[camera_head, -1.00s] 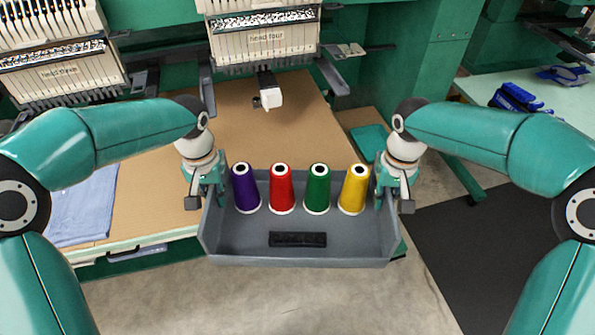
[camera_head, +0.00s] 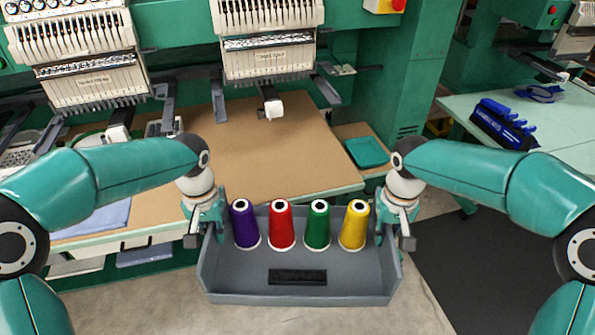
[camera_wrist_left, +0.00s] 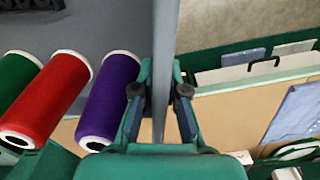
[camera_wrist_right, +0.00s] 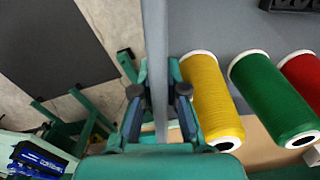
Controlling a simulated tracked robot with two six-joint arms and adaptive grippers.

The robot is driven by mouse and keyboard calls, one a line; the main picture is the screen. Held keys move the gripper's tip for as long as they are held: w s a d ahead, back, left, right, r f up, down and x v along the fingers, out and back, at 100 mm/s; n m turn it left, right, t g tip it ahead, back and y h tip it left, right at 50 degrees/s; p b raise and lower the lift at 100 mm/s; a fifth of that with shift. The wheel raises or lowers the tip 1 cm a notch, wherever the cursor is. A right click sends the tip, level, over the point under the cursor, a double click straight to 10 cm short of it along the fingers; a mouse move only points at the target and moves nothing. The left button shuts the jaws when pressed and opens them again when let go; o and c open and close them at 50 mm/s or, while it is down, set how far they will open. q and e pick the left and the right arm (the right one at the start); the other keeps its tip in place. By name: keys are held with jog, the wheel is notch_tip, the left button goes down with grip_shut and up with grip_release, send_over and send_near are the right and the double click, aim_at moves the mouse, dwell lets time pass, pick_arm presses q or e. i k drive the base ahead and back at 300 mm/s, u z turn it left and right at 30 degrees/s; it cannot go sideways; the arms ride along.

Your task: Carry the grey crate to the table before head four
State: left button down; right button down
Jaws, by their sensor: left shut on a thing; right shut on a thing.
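The grey crate (camera_head: 340,285) is held level between my two grippers, in front of the table's near edge. Purple (camera_head: 243,222), red (camera_head: 281,225), green (camera_head: 318,225) and yellow (camera_head: 354,224) thread cones stand in a row along its far side. My left gripper (camera_head: 207,228) is shut on the crate's left wall, which also shows between the fingers in the left wrist view (camera_wrist_left: 163,70). My right gripper (camera_head: 397,228) is shut on the right wall, seen in the right wrist view (camera_wrist_right: 155,60). The brown-topped table (camera_head: 240,150) lies beyond the crate, under head four (camera_head: 268,55).
Blue folded cloth (camera_head: 95,220) is at the left. Another embroidery head (camera_head: 92,80) stands at left. A pale side table (camera_head: 500,120) with blue items is at right. Bare brown top lies beyond the crate.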

aim_at(275, 180)
jog(key=u, duration=0.35)
jog(key=i, duration=0.9)
jog(key=z, duration=0.25)
